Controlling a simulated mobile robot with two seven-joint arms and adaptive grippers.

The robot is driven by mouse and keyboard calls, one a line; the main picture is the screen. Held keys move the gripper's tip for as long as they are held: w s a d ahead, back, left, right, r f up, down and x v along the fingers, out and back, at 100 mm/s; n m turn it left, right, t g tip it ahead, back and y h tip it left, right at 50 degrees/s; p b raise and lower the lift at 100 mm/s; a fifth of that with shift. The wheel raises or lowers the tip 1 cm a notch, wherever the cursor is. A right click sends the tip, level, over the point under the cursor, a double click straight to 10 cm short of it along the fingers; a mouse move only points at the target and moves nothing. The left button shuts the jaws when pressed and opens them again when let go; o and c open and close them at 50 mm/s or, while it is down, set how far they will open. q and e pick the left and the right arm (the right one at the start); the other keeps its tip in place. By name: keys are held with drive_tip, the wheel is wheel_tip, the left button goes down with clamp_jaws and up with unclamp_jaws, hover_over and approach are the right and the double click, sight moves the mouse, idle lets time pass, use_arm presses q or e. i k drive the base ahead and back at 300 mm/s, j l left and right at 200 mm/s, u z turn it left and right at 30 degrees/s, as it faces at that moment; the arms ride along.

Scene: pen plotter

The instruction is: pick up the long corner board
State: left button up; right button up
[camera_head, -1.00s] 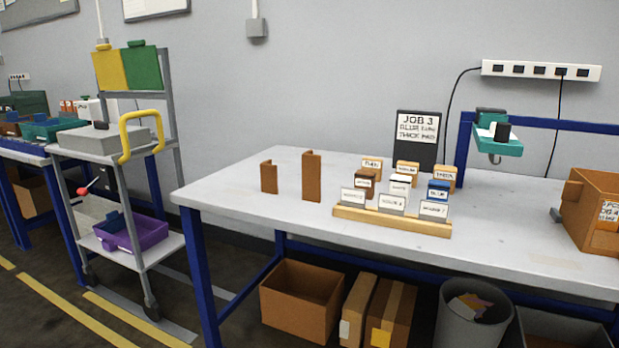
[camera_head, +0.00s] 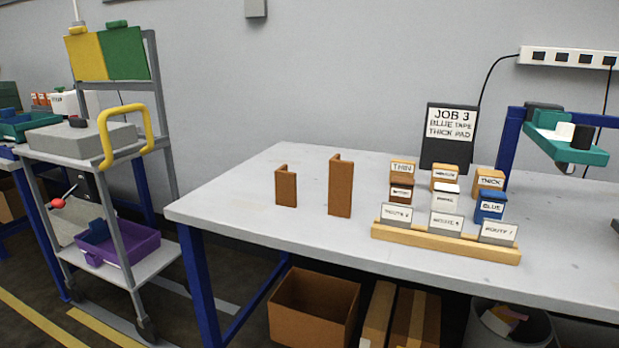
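The long corner board (camera_head: 340,187) is a tall brown L-shaped piece. It stands upright on the grey table (camera_head: 250,200), left of the wooden card rack. A shorter brown corner board (camera_head: 286,187) stands upright to its left, with a gap between them. Neither of my grippers shows in the head view.
Right of the boards is a wooden rack (camera_head: 440,243) with route cards and small labelled blocks. A black JOB 3 sign (camera_head: 450,138) stands behind it. A cart (camera_head: 130,270) with a yellow handle (camera_head: 125,137) stands left of the table. The table's left end is clear.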

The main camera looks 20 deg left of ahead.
sight(342, 173)
drive_tip(key=i+j+u, duration=0.1)
drive_tip(key=i+j, duration=0.25)
drive_tip(key=j, duration=0.15)
drive_tip(key=i+j+u, duration=0.15)
drive_tip(key=i+j, duration=0.2)
drive_tip(key=j, duration=0.15)
